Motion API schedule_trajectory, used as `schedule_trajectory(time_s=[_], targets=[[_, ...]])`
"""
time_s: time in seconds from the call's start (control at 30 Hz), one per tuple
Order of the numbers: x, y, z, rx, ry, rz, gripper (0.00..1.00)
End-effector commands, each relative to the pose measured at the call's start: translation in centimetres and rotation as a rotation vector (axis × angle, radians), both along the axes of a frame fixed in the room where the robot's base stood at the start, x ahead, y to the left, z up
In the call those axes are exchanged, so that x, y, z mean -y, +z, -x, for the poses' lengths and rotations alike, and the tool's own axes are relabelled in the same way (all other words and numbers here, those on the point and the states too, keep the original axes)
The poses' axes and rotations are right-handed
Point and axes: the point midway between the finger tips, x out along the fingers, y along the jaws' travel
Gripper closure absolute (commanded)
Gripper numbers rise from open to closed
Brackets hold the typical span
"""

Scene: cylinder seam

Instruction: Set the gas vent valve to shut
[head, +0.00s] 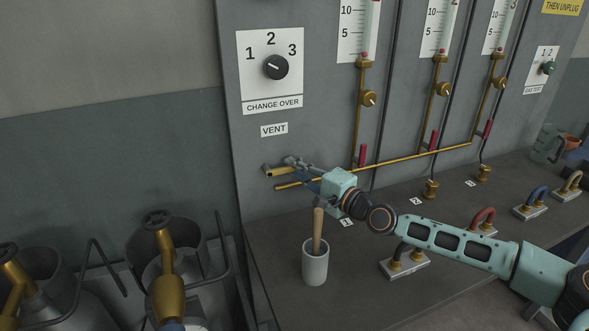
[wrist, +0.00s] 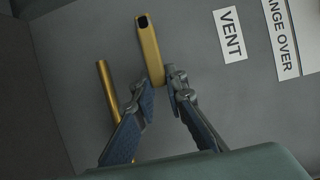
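The VENT label (head: 274,129) is on the grey panel, and it also shows in the wrist view (wrist: 230,34). Below it in the head view is a short brass bar, apparently the vent valve handle (head: 270,168). In the wrist view the handle (wrist: 148,50) has a dark spot near its end and runs down between my fingertips. My gripper (head: 290,170) is at the panel, with one finger on each side of the handle. In the wrist view my gripper (wrist: 158,82) looks open around it, with narrow gaps; contact is unclear. The handle's pivot is hidden.
A thinner brass pipe (wrist: 107,90) runs beside the handle. A pale cup (head: 315,264) holding a wooden-handled tool stands on the bench under my gripper. The change over knob (head: 275,67) is above. Gas cylinders with brass valves (head: 165,245) stand at lower left.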

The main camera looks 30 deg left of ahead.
Motion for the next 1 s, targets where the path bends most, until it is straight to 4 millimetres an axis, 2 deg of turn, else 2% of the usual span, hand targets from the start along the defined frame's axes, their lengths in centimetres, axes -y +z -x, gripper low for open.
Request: schedule_trajectory(time_s=[0.03, 0.17, 0.53, 0.67, 0.9, 1.0], targets=[[0.0, -0.2, 0.1, -0.003, 0.003, 0.002, 0.84], [-0.1, -0.2, 0.1, -0.002, 0.002, 0.002, 0.70], [0.0, 0.6, 0.0, 0.001, 0.001, 0.001, 0.70], [0.0, 2.4, 0.1, 0.002, 0.001, 0.003, 0.70], [0.0, 7.1, 0.1, 0.003, 0.001, 0.002, 0.70], [0.0, 8.5, 0.1, 0.002, 0.001, 0.003, 0.70]])
